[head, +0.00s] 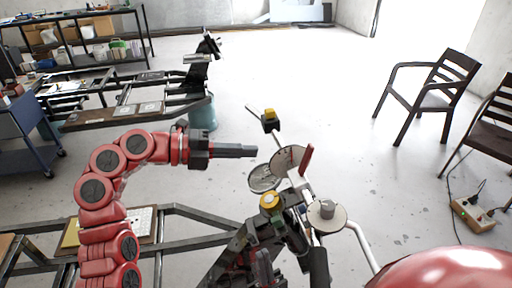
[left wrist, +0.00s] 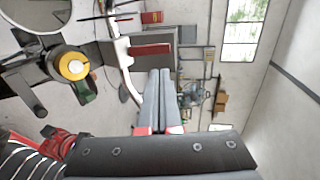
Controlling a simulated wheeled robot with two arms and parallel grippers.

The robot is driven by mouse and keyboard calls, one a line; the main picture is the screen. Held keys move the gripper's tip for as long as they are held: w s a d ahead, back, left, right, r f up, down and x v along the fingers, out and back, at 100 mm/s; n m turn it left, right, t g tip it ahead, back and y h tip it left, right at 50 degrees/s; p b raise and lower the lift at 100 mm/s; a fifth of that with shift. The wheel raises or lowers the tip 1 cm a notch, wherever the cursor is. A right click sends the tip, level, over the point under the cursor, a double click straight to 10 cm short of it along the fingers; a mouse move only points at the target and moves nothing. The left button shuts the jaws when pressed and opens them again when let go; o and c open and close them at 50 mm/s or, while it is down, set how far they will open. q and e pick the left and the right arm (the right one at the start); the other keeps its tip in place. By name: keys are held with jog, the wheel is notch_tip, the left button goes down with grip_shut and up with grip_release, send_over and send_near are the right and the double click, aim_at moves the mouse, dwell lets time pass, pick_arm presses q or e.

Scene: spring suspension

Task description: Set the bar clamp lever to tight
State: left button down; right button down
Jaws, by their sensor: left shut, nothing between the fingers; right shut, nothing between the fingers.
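A red lever (head: 308,160) stands upright on the rig in the middle of the head view, beside a round brown-grey disc (head: 288,158). In the left wrist view a red bar, likely the same lever (left wrist: 150,49), appears just beyond the fingertips. My left gripper (head: 256,151) is shut and empty, pointing right, to the left of the disc and lever with a gap. Its closed fingers (left wrist: 160,72) also show in the left wrist view. I cannot make out a tight marking. My right gripper does not show clearly.
The rig carries a yellow-topped knob (head: 270,201), a pale round plate (head: 327,215) and a curved white tube (head: 361,243) close to the lever. Dark frame rails lie at lower left. Chairs (head: 428,95) stand at right. Floor behind the rig is clear.

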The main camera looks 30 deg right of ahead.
aim_at(307, 152)
pick_arm(q)
jog(key=p+x, duration=0.4)
jog(key=x, duration=0.7)
jog(key=shift+s+d, duration=0.1)
jog(key=shift+d, duration=0.3)
jog(key=shift+f, duration=0.1)
